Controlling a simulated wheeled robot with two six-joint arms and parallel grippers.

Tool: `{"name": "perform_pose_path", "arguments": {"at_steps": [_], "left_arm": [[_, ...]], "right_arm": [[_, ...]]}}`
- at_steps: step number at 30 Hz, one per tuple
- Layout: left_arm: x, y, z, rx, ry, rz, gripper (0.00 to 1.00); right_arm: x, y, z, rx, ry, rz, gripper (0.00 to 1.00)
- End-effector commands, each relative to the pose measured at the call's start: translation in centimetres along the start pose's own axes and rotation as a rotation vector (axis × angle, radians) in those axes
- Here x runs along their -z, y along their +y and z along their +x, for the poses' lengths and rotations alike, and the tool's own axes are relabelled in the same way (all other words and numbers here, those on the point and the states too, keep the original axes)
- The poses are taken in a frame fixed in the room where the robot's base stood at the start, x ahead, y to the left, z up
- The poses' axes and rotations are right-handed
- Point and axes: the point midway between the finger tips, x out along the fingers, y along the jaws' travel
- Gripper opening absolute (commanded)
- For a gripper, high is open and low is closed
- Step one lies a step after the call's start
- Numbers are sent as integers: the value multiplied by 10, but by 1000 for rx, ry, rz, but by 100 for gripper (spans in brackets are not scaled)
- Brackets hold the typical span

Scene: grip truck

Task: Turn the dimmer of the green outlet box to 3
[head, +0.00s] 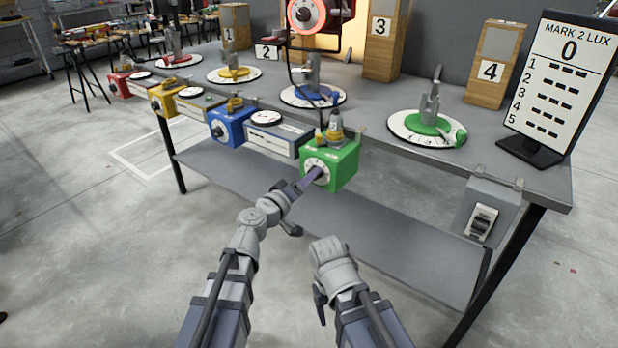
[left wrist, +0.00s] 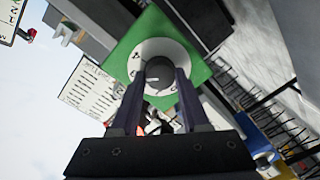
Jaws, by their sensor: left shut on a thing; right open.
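The green outlet box (head: 342,166) hangs at the front edge of the table, right of the middle in the head view. On its front is a round white dial with a dark dimmer knob; the knob (left wrist: 159,77) shows between my fingers in the left wrist view. My left gripper (head: 314,178) reaches up to the box front and is shut on the knob. The fingers hide part of the dial, and I cannot read its setting. My right gripper (head: 320,300) is open and empty, low in front of the table and away from the box.
Blue (head: 228,128) and yellow (head: 166,100) boxes hang along the same edge to the left. A grey switch box (head: 486,212) hangs to the right. A sign reading "MARK 2 LUX 0" (head: 560,85) stands on the table (head: 385,105). The floor in front is clear.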

Motion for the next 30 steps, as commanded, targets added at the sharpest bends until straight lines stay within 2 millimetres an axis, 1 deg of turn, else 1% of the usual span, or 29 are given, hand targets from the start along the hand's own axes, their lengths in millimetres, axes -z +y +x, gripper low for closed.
{"name": "perform_pose_path", "arguments": {"at_steps": [11,12,18,20,30], "left_arm": [[0,0,0,1,-1,-2,0],[0,0,0,1,-1,-2,48],[0,0,0,0,-1,-2,70],[0,0,0,0,-1,-3,76],[-1,1,-3,0,-1,-3,76]], "right_arm": [[0,0,0,0,0,0,68],[0,0,0,0,0,0,68],[0,0,0,0,0,0,68],[0,0,0,0,0,0,68],[0,0,0,0,0,0,68]]}}
